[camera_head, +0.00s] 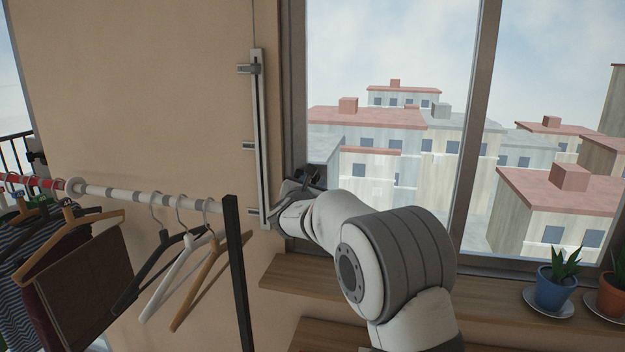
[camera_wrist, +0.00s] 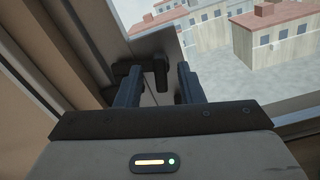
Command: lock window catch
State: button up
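The dark window catch (camera_wrist: 159,74) shows in the wrist view on the window frame, just beyond and between my fingertips. A dark arm of it runs left and a short part hangs down at its right. My gripper (camera_wrist: 158,78) is open, with its two dark fingers apart on either side of the hanging part. I cannot tell whether either finger touches it. In the head view my gripper (camera_head: 312,178) is at the left side of the window frame (camera_head: 292,110). There the catch cannot be told apart from the dark gripper.
A clothes rail (camera_head: 130,193) with hangers and garments stands at the left, its dark post (camera_head: 238,270) near my arm. A vertical metal bar (camera_head: 258,140) is on the wall. A wooden sill (camera_head: 490,302) lies below the window, with a blue plant pot (camera_head: 553,290) and an orange one (camera_head: 611,297) at right.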

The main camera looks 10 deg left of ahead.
jog(key=shift+w, duration=0.2)
jog(key=shift+c, duration=0.3)
grip_shut()
jog(key=shift+n, duration=1.6)
